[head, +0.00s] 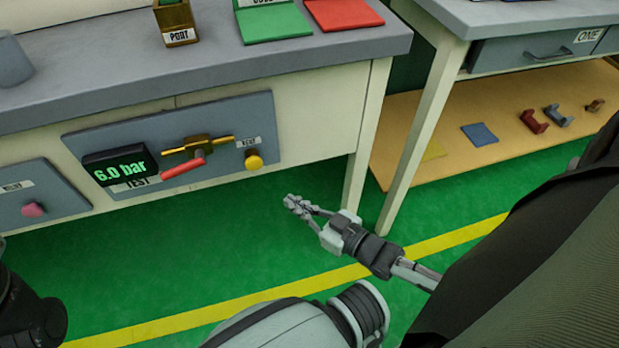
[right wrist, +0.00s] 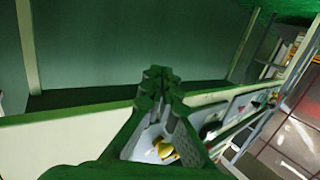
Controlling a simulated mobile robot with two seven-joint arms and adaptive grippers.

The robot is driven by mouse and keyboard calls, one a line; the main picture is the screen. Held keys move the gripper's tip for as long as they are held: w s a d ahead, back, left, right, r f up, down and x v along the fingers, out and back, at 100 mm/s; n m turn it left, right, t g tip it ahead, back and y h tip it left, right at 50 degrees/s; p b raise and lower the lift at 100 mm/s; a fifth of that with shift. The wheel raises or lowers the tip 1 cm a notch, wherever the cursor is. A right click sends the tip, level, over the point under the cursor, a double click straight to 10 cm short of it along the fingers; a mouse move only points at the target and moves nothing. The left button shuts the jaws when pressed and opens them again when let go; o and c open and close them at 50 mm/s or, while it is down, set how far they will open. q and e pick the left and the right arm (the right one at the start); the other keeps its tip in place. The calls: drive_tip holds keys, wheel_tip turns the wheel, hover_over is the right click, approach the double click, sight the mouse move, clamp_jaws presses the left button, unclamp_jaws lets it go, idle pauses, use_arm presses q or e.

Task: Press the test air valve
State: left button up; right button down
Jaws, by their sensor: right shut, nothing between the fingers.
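A brass valve (head: 197,149) with a red lever (head: 182,168) is mounted on the grey test panel (head: 240,112) on the bench front. The lever slants down to the left. A black display (head: 120,167) beside it reads 6.0 bar, above a TEST label. A yellow knob (head: 254,161) sits at the panel's right end under a small label. My right gripper (head: 290,202) is shut and empty, in front of and below the panel, apart from the knob. In the right wrist view its closed fingers (right wrist: 158,82) show, with something yellow (right wrist: 166,149) seen between the finger links. My left gripper is out of view.
A second panel with a pink knob (head: 33,210) is at the far left. The benchtop (head: 110,95) holds a labelled box (head: 176,25) and green and red plates. A bench leg (head: 366,140) stands right of the panel. The green floor below is clear.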

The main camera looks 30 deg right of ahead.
drive_tip(key=shift+g+h, duration=0.7)
drive_tip(key=shift+g, duration=0.1)
drive_tip(key=shift+s+d+f, duration=0.1)
drive_tip(key=shift+d+f, duration=0.2)
drive_tip(key=shift+f, duration=0.35)
drive_tip(key=shift+s+d+f, duration=0.1)
drive_tip(key=shift+d+f, duration=0.25)
drive_tip(key=shift+f, duration=0.25)
drive_tip(key=shift+s+d+f, duration=0.1)
drive_tip(key=shift+d+f, duration=0.2)
drive_tip(key=shift+f, duration=0.35)
